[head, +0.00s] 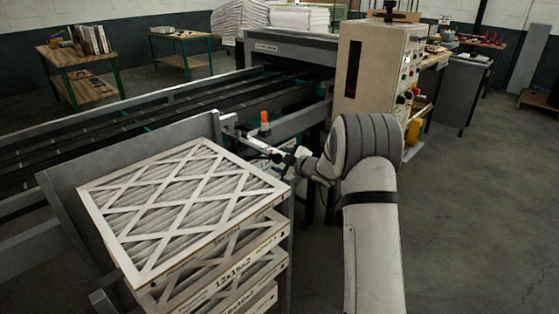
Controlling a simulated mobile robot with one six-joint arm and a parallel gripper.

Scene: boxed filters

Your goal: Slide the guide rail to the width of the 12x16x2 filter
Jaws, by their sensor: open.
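A stack of white-framed pleated filters (185,200) stands at the front left, with a crisscross lattice on the top one. A box edge lower in the stack reads 12x16x2 (222,280). Behind it runs a dark conveyor with long grey metal rails; the far side rail (130,104) is in plain view. I cannot tell for sure which rail is the movable guide. My gripper (277,156) is open, just right of the stack's back corner, beside a small white bar (256,144) at the conveyor's near side. Contact between them cannot be made out.
A grey plate (150,146) stands behind the stack. An orange-topped piece (264,122) is close to my gripper. A beige control cabinet (376,68) stands behind my arm, by the machine tunnel (290,48). The floor at right is clear.

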